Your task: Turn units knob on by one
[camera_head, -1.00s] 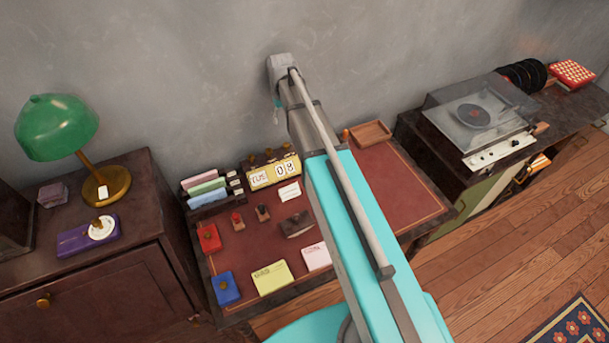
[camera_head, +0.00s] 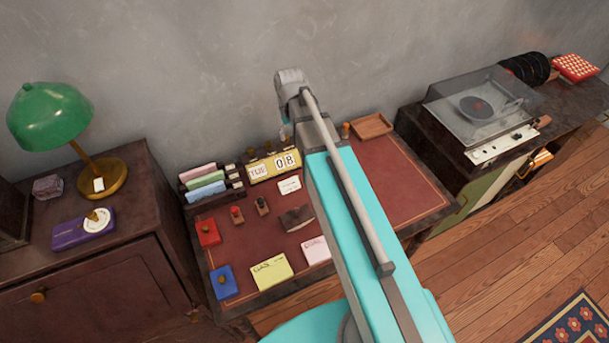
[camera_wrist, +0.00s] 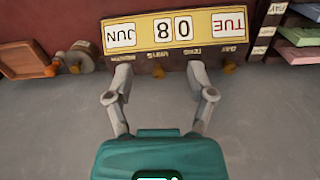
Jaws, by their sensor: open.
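The yellow flip calendar (camera_wrist: 170,33) appears upside down in the wrist view and reads TUE 08 JUN. It also shows in the head view (camera_head: 273,168), partly behind my arm. Brass knobs stand along its top edge with small labels beside them. The units knob (camera_wrist: 158,72) is in line with the 8 card, between my two fingers. The day knob (camera_wrist: 228,68) shows to the right; the tens and month knobs are largely hidden behind my fingers. My gripper (camera_wrist: 160,71) is open and empty, fingertips at the calendar's top edge. I cannot tell whether they touch anything.
A card rack (camera_head: 204,183) stands beside the calendar. Stamps, pads and note cards occupy the desk (camera_head: 400,190) in front. The grey wall (camera_wrist: 60,130) rises close behind.

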